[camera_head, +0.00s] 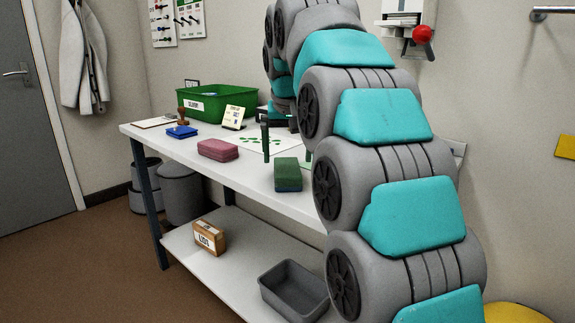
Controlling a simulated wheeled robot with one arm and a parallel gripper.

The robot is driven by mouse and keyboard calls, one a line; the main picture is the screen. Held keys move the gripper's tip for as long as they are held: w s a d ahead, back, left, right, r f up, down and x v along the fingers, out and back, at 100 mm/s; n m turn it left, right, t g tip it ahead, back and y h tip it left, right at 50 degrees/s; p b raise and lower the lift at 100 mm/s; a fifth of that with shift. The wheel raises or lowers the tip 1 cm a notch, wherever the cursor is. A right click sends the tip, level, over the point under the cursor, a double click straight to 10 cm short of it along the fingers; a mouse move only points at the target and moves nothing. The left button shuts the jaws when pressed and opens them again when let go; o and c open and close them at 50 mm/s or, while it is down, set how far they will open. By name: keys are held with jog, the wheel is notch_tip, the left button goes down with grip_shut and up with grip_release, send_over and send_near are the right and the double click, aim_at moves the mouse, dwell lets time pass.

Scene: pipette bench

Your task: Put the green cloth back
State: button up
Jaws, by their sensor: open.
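Whether a finger touches the cloth cannot be told. A green bin (217,107) with a white label stands at the back of the bench.
A pink block (218,149), a blue pad (182,132), a wooden stamp (182,116) and a small card (233,117) stand left of the gripper. A green-marked paper (250,141) lies behind the cloth. The lower shelf holds a box (209,237) and grey tray (294,288). My arm hides the bench's right side.

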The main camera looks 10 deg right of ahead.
jog(key=p+v, duration=0.1)
jog(key=v, duration=0.6)
jog(key=shift+f, duration=0.1)
